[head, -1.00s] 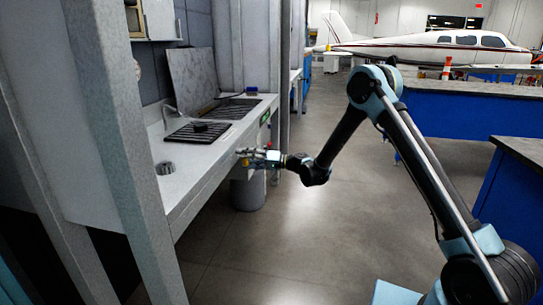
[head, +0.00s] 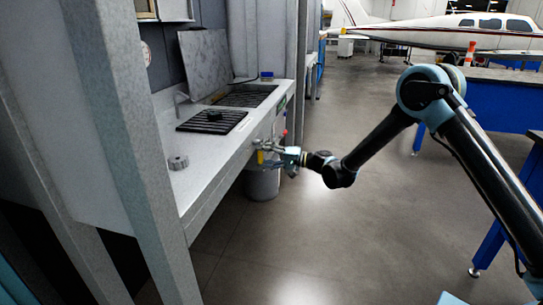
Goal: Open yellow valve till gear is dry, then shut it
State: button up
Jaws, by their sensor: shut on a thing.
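My gripper (head: 272,153) is at the front face of the wash bench (head: 216,178), shut on the yellow valve (head: 261,157). Only a small yellow piece shows between the fingers, and its exact angle is too small to tell. A dark gear (head: 214,115) lies on the near black grate (head: 211,122) on the bench top. A grey metal gear-like part (head: 178,162) sits on the bare bench top nearer to me. I cannot tell whether either is wet.
A grey bin (head: 262,184) stands under the bench below my gripper. A small red part (head: 285,132) shows on the bench front beyond it. A grey post (head: 128,150) stands close on the left. Open floor (head: 330,235) lies right of the bench.

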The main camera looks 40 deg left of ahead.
jog(key=shift+w+d+f, duration=0.15)
jog(key=shift+w+d, duration=0.05)
jog(key=shift+w, duration=0.2)
jog(key=o, duration=1.5)
jog(key=shift+w, duration=0.2)
jog(key=shift+s, duration=0.25)
jog(key=v, duration=1.2)
jog(key=shift+w, duration=0.15)
